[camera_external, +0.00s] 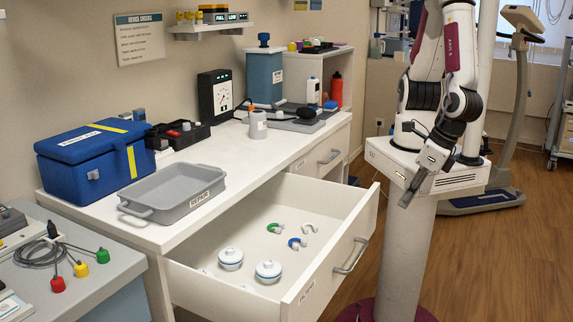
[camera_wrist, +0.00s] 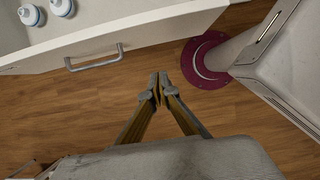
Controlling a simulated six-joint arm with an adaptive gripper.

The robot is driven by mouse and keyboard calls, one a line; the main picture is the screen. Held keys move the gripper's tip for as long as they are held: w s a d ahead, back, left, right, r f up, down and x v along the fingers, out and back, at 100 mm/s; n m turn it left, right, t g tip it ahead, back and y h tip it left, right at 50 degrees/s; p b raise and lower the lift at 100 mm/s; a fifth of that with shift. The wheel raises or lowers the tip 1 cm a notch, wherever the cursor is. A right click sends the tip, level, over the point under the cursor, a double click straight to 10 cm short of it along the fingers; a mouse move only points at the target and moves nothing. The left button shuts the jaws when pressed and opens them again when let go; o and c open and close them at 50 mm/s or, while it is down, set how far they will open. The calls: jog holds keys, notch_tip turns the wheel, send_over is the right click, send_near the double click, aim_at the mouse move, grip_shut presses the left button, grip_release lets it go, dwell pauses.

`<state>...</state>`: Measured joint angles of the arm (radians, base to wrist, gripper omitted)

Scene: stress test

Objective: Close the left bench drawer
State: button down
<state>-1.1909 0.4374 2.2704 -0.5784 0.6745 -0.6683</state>
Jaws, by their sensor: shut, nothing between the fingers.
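The left bench drawer (camera_external: 330,266) is pulled far out from under the white bench top. Its grey bar handle (camera_external: 352,256) is on the front panel, and the handle also shows at the upper left in the wrist view (camera_wrist: 94,62). Inside are two white lidded jars (camera_external: 268,270) and several small U-shaped pieces (camera_external: 297,243). My gripper (camera_external: 406,200) is shut and empty, to the right of the drawer front and apart from it. In the wrist view the fingertips (camera_wrist: 158,75) meet above bare floor, to the right of the handle.
A shut right drawer (camera_external: 326,160) is farther along the bench. A grey tray (camera_external: 172,192) and a blue box (camera_external: 96,158) stand on the bench top. A grey cart (camera_external: 100,276) is at the lower left. Wood floor (camera_external: 480,270) is clear at the lower right.

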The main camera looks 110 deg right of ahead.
jog(key=shift+f, duration=0.15)
jog(key=w+d+f, duration=0.5)
jog(key=f, duration=0.4)
jog(key=shift+w+d, duration=0.2)
jog(key=shift+d, duration=0.05)
dwell(0.7)
jog(key=shift+w+d, duration=0.1)
dwell(0.4)
jog(key=w+d, duration=2.1)
jog(key=shift+w+d+r, duration=0.1)
dwell(0.5)
